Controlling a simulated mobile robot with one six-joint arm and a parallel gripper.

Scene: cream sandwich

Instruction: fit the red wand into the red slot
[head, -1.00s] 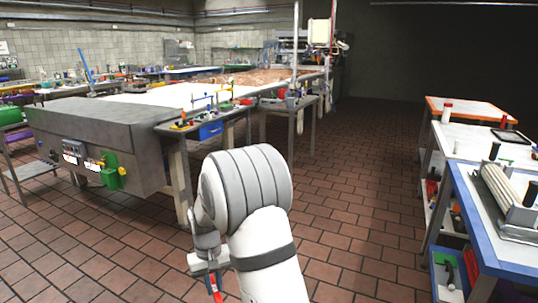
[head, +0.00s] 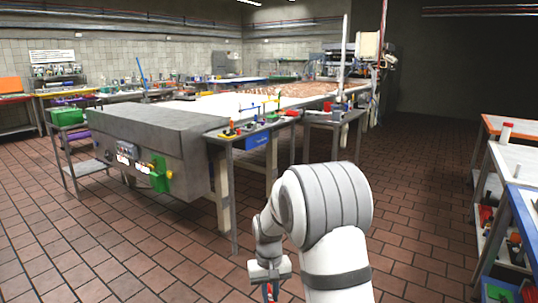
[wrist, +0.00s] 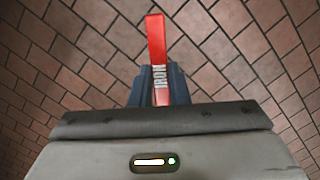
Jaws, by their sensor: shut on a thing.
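In the head view my gripper (head: 269,285) hangs low at the bottom edge, and only a bit of red shows there. I cannot make out the red slot in either view. Small coloured fixtures stand on the narrow side table (head: 222,137), too small to tell apart.
A big grey machine (head: 150,135) with a long white bed stands ahead and left. A green box (head: 158,175) is on its front. A workbench with a blue edge (head: 524,215) stands at the right. The tiled floor (head: 420,190) between them is clear.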

